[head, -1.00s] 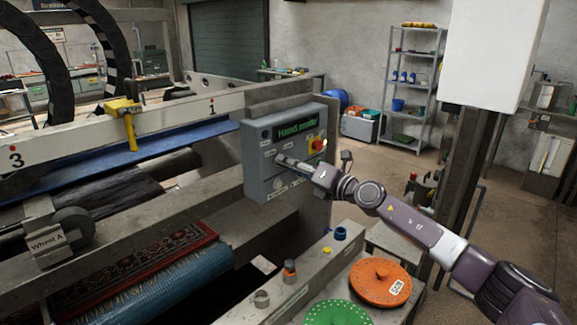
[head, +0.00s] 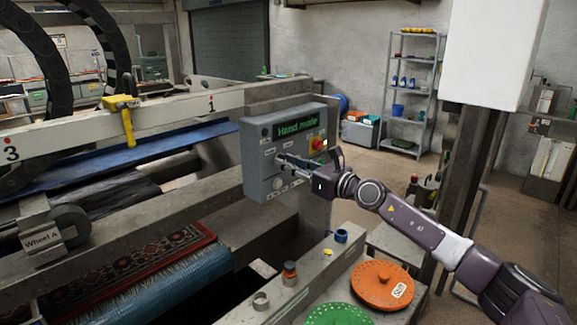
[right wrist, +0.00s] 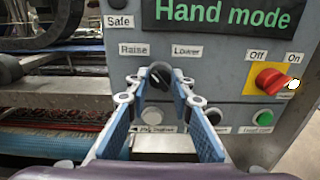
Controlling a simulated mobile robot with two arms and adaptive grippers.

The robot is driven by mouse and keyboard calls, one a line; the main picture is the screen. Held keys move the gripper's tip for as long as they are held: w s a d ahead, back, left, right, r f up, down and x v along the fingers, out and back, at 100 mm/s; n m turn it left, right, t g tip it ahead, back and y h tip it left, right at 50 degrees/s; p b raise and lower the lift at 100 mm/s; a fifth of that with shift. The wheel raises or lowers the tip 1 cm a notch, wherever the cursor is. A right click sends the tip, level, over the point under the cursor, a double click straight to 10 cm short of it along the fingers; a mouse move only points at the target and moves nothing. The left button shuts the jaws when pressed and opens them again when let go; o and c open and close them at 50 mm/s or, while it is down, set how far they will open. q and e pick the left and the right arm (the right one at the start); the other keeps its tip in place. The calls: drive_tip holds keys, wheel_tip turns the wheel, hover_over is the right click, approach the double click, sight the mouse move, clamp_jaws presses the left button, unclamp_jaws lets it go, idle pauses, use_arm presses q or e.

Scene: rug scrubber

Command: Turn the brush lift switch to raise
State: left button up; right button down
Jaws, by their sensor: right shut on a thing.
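The brush lift switch (right wrist: 159,75) is a small black knob between the "Raise" and "Lower" labels on the grey control panel (right wrist: 218,75). My right gripper (right wrist: 157,83) is shut on the knob, with one blue-padded finger on each side of it. The knob's exact angle is hard to read between the fingertips. In the head view, my right gripper (head: 281,160) reaches the panel (head: 257,172) from the right and its fingertips hide the switch. The panel's green display (head: 297,127) reads "Hand mode". My left gripper is not in view.
A red rotary switch on a yellow plate (right wrist: 268,79) sits right of the knob. A white button (right wrist: 154,115) and a green button (right wrist: 262,117) are below. Orange (head: 383,284) and green discs (head: 337,315) lie on the ledge in front of the panel.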

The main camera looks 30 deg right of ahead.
drive_tip(key=shift+f, duration=0.1)
idle(0.5)
drive_tip(key=c, duration=1.7)
unclamp_jaws()
drive_tip(key=shift+v, duration=5.95)
drive_tip(key=shift+d, duration=0.1)
